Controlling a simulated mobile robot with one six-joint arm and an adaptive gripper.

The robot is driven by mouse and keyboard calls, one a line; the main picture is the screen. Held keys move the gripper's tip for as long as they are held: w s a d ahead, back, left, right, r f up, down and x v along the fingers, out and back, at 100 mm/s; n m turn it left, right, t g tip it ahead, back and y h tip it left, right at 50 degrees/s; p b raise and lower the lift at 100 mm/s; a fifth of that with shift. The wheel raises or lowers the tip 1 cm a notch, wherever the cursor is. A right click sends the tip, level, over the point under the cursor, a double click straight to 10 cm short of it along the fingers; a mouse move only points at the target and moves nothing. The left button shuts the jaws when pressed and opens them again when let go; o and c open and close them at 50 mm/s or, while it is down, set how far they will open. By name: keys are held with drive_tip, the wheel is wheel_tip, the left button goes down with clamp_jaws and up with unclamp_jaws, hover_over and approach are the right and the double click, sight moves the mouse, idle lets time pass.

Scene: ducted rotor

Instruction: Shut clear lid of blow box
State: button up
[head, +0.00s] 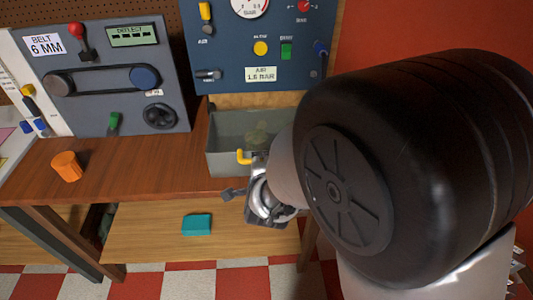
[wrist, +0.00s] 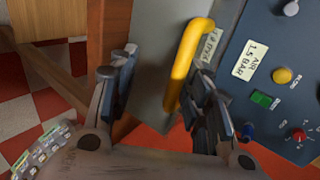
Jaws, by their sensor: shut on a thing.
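The blow box (head: 228,168) is a grey box on the bench under the blue panel, with something pale yellow-green inside. I cannot clearly make out the edges of its clear lid or how far open it is. A yellow handle (head: 244,157) shows at the box's front; it also shows in the wrist view (wrist: 190,60), large and slanted. My gripper (head: 262,203) is just below and right of the handle in the head view. My arm hides the box's right side.
The blue air panel (head: 230,40) stands behind the box. A belt rig (head: 180,85) and an orange cup (head: 67,166) are to the left on the wooden bench (head: 130,165). A teal block (head: 197,224) lies on the shelf below. Bare bench lies left of the box.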

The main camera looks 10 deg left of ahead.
drive_tip(key=shift+s+d+f, duration=0.15)
drive_tip(key=shift+s+f, duration=0.2)
drive_tip(key=v, duration=1.1)
drive_tip(key=shift+r, duration=0.55)
drive_tip(key=shift+s, duration=0.1)
drive_tip(key=s+d+r+n+g+y, duration=0.1)
drive_tip(key=s+d+r+n+g, duration=0.2)
drive_tip(key=d+r+n, duration=0.45)
drive_tip(key=s+d+n+g+h, duration=0.1)
drive_tip(key=s+d+n+h, duration=0.1)
drive_tip(key=s+d, duration=0.4)
drive_tip(key=s+d+f+n+g+h, duration=0.1)
drive_tip(key=s+d+n, duration=0.4)
drive_tip(key=d, duration=0.6)
drive_tip(key=shift+s+f+g+h, duration=0.25)
drive_tip(key=shift+s+g+h, duration=0.25)
drive_tip(key=shift+s+h, duration=0.25)
drive_tip(key=shift+c, duration=0.2)
